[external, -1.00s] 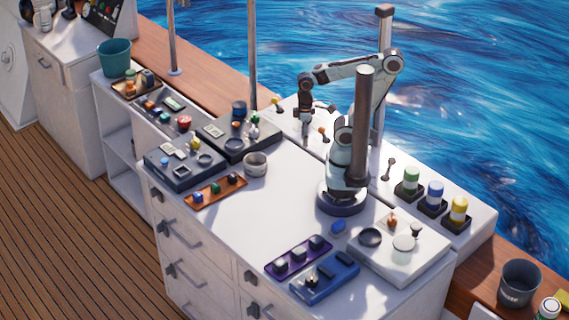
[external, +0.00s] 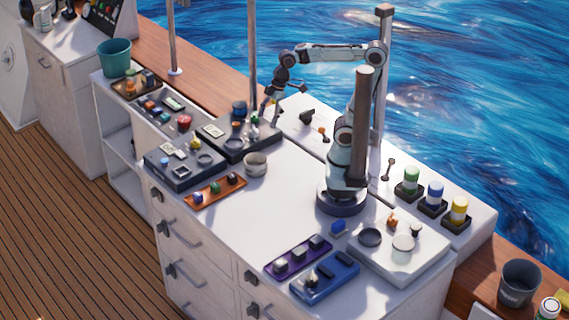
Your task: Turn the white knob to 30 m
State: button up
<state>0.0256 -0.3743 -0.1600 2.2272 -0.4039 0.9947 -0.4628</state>
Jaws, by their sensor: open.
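My gripper (external: 268,112) is open at the end of the arm, reaching left and pointing down at the back right corner of a dark panel (external: 238,149). The panel carries a pale display (external: 214,130) and several small coloured parts. A small whitish part, which may be the white knob (external: 253,131), sits near the panel's right side, to the lower left of my gripper. A green part (external: 255,117) is close by it. The markings, including any 30 m mark, are too small to read. I cannot tell whether the fingers touch anything.
A second dark panel (external: 172,175) stands in front, with an orange tray (external: 215,191) and a grey cup (external: 255,164) nearby. A blue container (external: 239,107) is behind. The middle of the white counter (external: 275,210) is clear.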

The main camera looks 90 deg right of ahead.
jog(key=w+d+n, duration=0.1)
jog(key=w+d, duration=1)
jog(key=m+g+h, duration=0.2)
jog(key=g, duration=0.1)
send_over(253, 128)
jog(key=w+a, duration=0.1)
jog(key=w, duration=0.2)
notch_tip(253, 128, down, 17)
jog(key=shift+g, duration=0.4)
jog(key=s+f, duration=0.1)
jog(key=s+d+f, duration=0.1)
jog(key=f, duration=0.1)
jog(key=s+f, duration=0.1)
jog(key=shift+d+f, duration=0.15)
notch_tip(253, 128, down, 5)
jog(key=shift+f, duration=0.35)
jog(key=c, duration=1.1)
